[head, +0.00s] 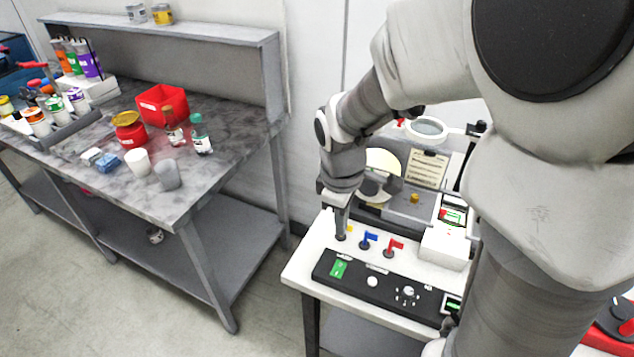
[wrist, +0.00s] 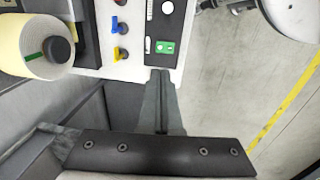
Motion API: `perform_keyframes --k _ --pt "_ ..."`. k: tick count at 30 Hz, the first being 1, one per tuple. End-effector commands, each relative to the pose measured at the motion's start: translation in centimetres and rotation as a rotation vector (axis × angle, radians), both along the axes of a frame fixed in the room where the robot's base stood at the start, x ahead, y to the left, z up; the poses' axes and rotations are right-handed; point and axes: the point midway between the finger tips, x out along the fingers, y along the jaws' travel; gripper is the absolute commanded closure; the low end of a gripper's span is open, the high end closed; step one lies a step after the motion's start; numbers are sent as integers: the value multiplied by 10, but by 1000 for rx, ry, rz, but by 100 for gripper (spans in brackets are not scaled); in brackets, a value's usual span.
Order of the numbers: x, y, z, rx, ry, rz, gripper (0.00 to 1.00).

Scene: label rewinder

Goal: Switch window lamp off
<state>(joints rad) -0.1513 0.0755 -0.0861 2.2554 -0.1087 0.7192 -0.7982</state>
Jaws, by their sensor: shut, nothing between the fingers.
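The label rewinder's white deck (head: 305,265) carries a row of small toggle levers. A black control panel (head: 385,287) in front holds a green switch (head: 338,268), a white round button (head: 372,281) and a dial (head: 408,292). I cannot tell which control is the window lamp's. My gripper (head: 341,234) is shut and empty, pointing down at the deck's left end beside the yellow lever. In the wrist view its fingertips (wrist: 160,73) lie just short of the green switch.
A pale label roll (wrist: 40,45) stands behind the levers. A white box with a display (head: 447,235) is on the deck's right. A round magnifier (head: 427,128) is at the back. A grey workbench (head: 190,190) with bottles and cups stands left, with open floor between.

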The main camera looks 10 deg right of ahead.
Motion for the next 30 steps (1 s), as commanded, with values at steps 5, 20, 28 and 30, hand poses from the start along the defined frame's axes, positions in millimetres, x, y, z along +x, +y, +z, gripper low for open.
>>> perform_keyframes --k 5,20,28,30 --pt "1 -1 -15 -1 4 0 100" --pt "9 -7 -105 -1 7 0 100" --pt "12 -9 -133 -1 4 0 100" --pt "13 -10 -136 0 1 0 100"
